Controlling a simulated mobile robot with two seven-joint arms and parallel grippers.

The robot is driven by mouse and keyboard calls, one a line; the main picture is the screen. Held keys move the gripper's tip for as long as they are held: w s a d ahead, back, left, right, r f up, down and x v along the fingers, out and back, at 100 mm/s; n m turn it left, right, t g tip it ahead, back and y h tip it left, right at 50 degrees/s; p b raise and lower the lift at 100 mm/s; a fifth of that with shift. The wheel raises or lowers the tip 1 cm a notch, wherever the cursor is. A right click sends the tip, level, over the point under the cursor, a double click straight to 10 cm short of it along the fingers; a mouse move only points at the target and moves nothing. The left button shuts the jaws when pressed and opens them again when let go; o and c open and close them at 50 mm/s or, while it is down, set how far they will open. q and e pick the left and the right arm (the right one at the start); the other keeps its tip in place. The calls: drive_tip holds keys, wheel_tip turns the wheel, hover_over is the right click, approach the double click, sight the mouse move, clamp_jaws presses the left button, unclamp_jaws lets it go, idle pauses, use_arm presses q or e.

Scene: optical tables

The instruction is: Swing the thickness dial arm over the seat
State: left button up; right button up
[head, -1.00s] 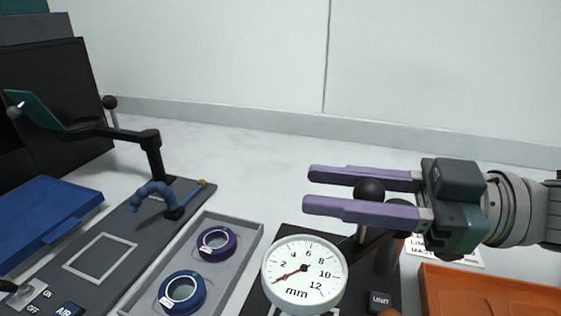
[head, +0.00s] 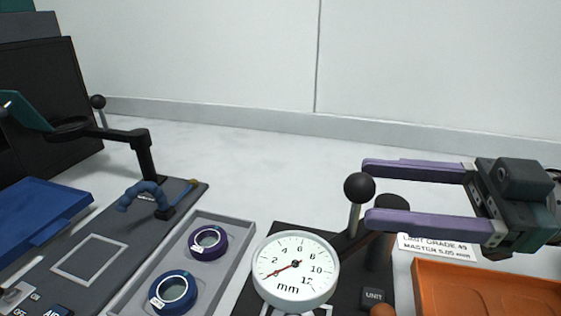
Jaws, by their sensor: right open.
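The thickness dial (head: 296,268) is a white round gauge marked in mm at the bottom centre. Its dark arm (head: 349,243) runs back right to a dark post (head: 378,262). A black ball knob (head: 359,187) on a pale stem rises from the arm. The dial appears above the white-marked seat (head: 318,309), which is mostly hidden beneath it. My right gripper (head: 367,192) is open, its purple fingers pointing left. The fingertips are just right of the knob, and I see no grip on it. My left gripper is not in view.
A grey tray (head: 233,254) holds a purple ring (head: 208,242) and a blue ring (head: 173,291). Left of it stands a dark station with a jointed arm (head: 143,155) and blue hose. An orange tray (head: 486,291) is at the lower right, with a printed label (head: 436,247) behind it.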

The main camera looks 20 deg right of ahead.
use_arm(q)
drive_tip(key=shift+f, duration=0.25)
use_arm(e)
drive_tip(key=shift+v, duration=1.9)
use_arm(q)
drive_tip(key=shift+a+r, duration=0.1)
use_arm(e)
drive_tip(key=shift+r, duration=0.15)
use_arm(q)
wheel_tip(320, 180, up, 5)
drive_tip(key=p, duration=0.6)
drive_tip(key=shift+p, duration=0.3)
use_arm(e)
wheel_tip(320, 180, up, 7)
use_arm(q)
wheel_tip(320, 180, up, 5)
drive_tip(key=p, duration=0.5)
use_arm(e)
wheel_tip(320, 180, up, 5)
drive_tip(key=shift+f, duration=0.15)
drive_tip(key=shift+a, duration=0.1)
